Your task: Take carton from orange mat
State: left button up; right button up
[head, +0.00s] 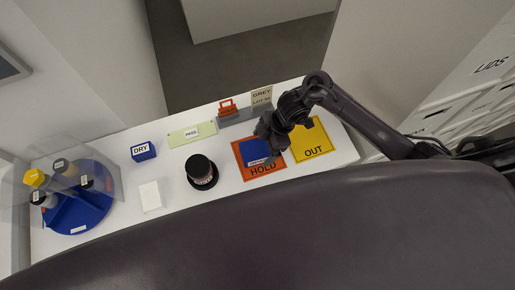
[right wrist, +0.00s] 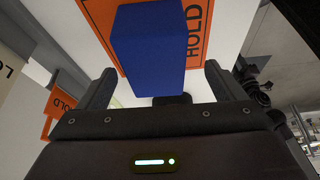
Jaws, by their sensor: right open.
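The carton (head: 254,151) is a blue box on the orange mat (head: 280,172), which reads HOLD. In the head view my right gripper (head: 268,148) is over the mat and hides part of the carton. In the right wrist view the carton (right wrist: 150,50) stands on the orange mat (right wrist: 196,60), between and beyond the two open fingers of my right gripper (right wrist: 158,88). The fingers do not visibly touch it. My left gripper is not in view.
A yellow OUT mat (head: 318,146) lies to the right. A black jar (head: 202,172) stands left of the orange mat. A grey stand with an orange tag (head: 228,108) is behind. Farther left are a DRY box (head: 143,151), a white block (head: 151,196) and a blue turntable (head: 88,210).

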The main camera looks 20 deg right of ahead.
aim_at(259, 147)
jog(key=x, duration=0.4)
jog(key=shift+w+a, duration=0.2)
jog(key=shift+w, duration=0.1)
jog(key=shift+w+a+f, duration=0.1)
jog(key=shift+a+f, duration=0.05)
jog(key=shift+f, duration=0.25)
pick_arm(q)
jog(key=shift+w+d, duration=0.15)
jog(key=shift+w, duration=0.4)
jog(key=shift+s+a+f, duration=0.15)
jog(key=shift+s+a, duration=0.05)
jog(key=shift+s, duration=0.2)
pick_arm(e)
jog(key=shift+f, duration=0.2)
jog(key=c, duration=1.1)
